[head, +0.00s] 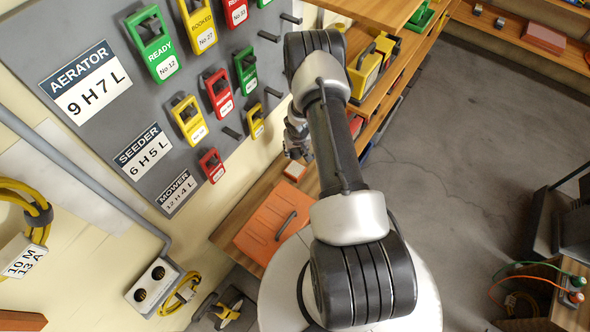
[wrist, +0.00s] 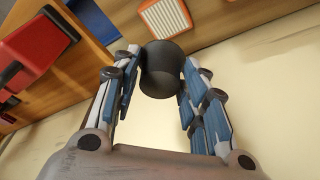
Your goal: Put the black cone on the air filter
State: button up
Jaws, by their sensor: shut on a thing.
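In the wrist view, the black cone (wrist: 162,70) sits between the fingertips of my gripper (wrist: 157,72), which is shut on it. Its round dark end faces the camera, and its far end is hidden. The air filter (wrist: 165,17), an orange frame with white pleats, lies on the wooden surface just beyond the cone, apart from it. In the head view, my gripper (head: 297,140) is small and partly hidden by my arm, above the shelf by the wall. The air filter (head: 294,170) shows just below it. The cone cannot be made out there.
A flat orange case (head: 272,226) with a dark handle lies on the wooden shelf nearer to me. The grey tag board (head: 95,135) with pegs and colored tags is close at left. Yellow boxes (head: 365,70) stand on shelving at right. The floor (head: 465,150) is open.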

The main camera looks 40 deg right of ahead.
aim_at(296, 158)
notch_tip(296, 158, down, 11)
jog(key=b, duration=0.7)
jog(key=shift+f+b, duration=0.2)
jog(key=shift+b, duration=0.1)
jog(key=o, duration=1.1)
jog(key=p+v, duration=0.2)
jog(key=v, duration=1)
jog(key=shift+r+p, duration=0.15)
jog(key=shift+p, duration=0.2)
